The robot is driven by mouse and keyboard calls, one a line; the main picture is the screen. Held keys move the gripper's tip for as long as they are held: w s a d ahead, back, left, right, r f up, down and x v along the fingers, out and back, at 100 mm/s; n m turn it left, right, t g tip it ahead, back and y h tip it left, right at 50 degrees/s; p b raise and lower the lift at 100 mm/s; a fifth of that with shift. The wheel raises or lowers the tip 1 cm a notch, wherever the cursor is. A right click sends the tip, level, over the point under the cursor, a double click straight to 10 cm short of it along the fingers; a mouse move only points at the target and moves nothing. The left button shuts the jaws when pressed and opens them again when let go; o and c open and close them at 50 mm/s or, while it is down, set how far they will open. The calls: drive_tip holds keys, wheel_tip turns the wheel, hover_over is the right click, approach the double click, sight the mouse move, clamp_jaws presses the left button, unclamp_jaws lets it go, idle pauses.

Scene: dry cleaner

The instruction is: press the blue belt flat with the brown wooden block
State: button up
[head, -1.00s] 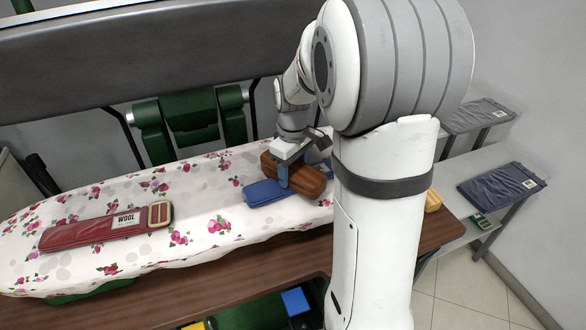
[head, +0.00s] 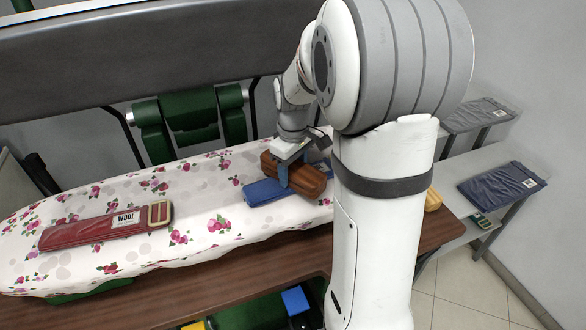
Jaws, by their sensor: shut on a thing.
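The blue belt (head: 262,193) lies folded on the flowered ironing board (head: 215,190), partly hidden under the block and by my arm. The brown wooden block (head: 310,181) is on top of the belt, covering its middle. My gripper (head: 284,173) is above the belt and shut on the brown wooden block, with one finger showing on the block's near side. Whether the block bears fully on the belt is too small to tell.
A red belt (head: 95,229) with a WOOL label lies on the board at left. A yellow object (head: 433,199) sits on the brown table right of my arm. Dark garment packs (head: 500,185) lie on shelves at right. A green-armed press stands behind the board.

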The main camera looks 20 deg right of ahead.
drive_tip(key=shift+r+p, duration=2.65)
drive_tip(key=shift+r, duration=0.9)
